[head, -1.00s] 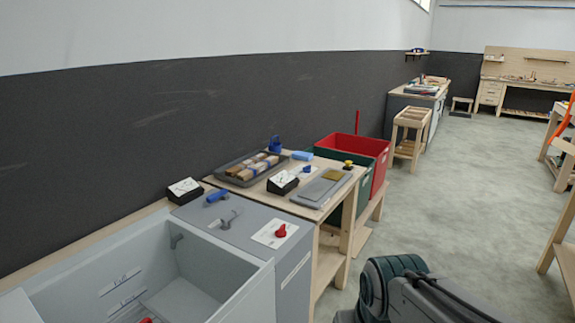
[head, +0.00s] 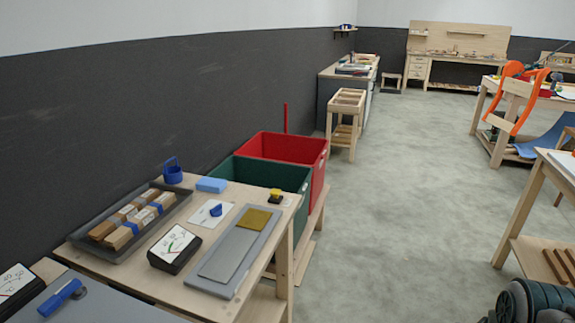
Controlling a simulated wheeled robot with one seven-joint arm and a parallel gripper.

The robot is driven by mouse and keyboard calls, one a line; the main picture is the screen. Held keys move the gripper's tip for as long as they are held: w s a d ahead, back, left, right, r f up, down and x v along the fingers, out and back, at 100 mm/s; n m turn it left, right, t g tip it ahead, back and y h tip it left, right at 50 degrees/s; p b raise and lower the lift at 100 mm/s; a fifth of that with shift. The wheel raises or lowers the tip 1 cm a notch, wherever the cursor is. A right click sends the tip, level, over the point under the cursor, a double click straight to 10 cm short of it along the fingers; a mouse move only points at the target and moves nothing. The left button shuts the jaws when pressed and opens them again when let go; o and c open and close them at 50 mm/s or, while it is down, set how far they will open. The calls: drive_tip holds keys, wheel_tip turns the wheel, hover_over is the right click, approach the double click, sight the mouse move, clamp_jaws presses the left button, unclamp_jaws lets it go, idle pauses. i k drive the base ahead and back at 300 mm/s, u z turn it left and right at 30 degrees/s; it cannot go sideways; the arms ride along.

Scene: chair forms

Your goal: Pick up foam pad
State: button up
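Two things on the wooden table (head: 150,282) could be the foam pad, and I cannot tell for sure which it is. A light blue block (head: 211,185) lies near the table's far edge and looks like foam. A flat mustard-yellow pad (head: 255,219) lies on the far end of a grey plate (head: 232,255). Nothing covers either one. My gripper is not in view. Only a dark rounded part of my own arm shows at the bottom right, well apart from the table.

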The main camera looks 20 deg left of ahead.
sight(212, 185)
drive_tip(key=i, duration=1.5)
drive_tip(key=u, duration=0.95)
drive_tip(key=i, duration=0.85)
drive_tip(key=u, duration=1.45)
drive_tip(key=i, duration=0.4)
drive_tip(key=u, duration=0.3)
